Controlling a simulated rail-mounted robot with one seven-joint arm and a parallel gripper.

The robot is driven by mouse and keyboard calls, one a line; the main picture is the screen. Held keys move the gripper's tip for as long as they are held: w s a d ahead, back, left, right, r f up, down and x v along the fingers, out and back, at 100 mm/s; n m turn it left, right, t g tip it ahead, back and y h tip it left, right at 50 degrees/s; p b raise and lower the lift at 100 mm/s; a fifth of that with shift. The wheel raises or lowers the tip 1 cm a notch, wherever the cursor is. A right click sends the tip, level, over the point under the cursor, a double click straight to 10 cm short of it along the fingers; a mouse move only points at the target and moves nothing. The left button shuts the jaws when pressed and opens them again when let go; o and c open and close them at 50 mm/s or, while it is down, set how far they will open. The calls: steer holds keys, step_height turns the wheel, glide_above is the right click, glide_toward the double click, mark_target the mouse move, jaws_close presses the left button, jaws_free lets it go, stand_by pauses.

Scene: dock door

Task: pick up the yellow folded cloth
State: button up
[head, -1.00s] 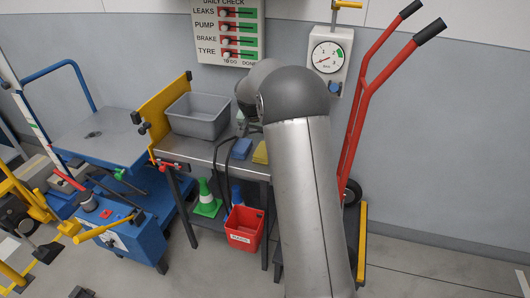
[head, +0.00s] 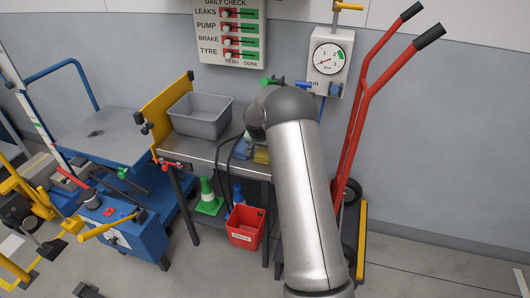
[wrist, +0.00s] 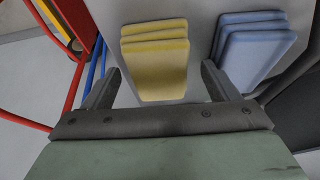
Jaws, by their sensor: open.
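The yellow folded cloth (wrist: 157,62) lies on the grey bench top, with its stacked folds showing in the wrist view. In the head view a small part of the yellow cloth (head: 262,155) shows beside my arm. My gripper (wrist: 158,80) is open, with one finger at each side of the cloth's near end in the wrist view. The cloth sits ahead of and partly between the fingers. I cannot tell how far above the bench the fingertips are. In the head view my gripper is mostly hidden by my arm.
A blue folded cloth (wrist: 253,45) lies just right of the yellow one, close to the right finger. A grey bin (head: 200,116) stands on the bench's left part. A red hand truck (head: 362,110) stands to the right. A red bucket (head: 245,228) is below.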

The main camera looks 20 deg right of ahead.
mark_target(264, 151)
steer(key=c, duration=1.1)
steer(key=shift+r, duration=0.1)
steer(key=shift+r, duration=0.5)
step_height(264, 151, up, 2)
steer(key=shift+r, duration=0.2)
steer(key=s+a+r+b, duration=0.1)
steer(key=s+a+r, duration=0.1)
steer(key=s+r, duration=0.1)
steer(key=s+a+r+b, duration=0.1)
steer(key=s+a+r, duration=0.1)
steer(key=s, duration=0.3)
steer(key=s+a+r+b, duration=0.1)
steer(key=s+r, duration=0.3)
steer(key=shift+s+a+r, duration=0.3)
steer(key=shift+s+a, duration=0.1)
steer(key=shift+o, duration=0.7)
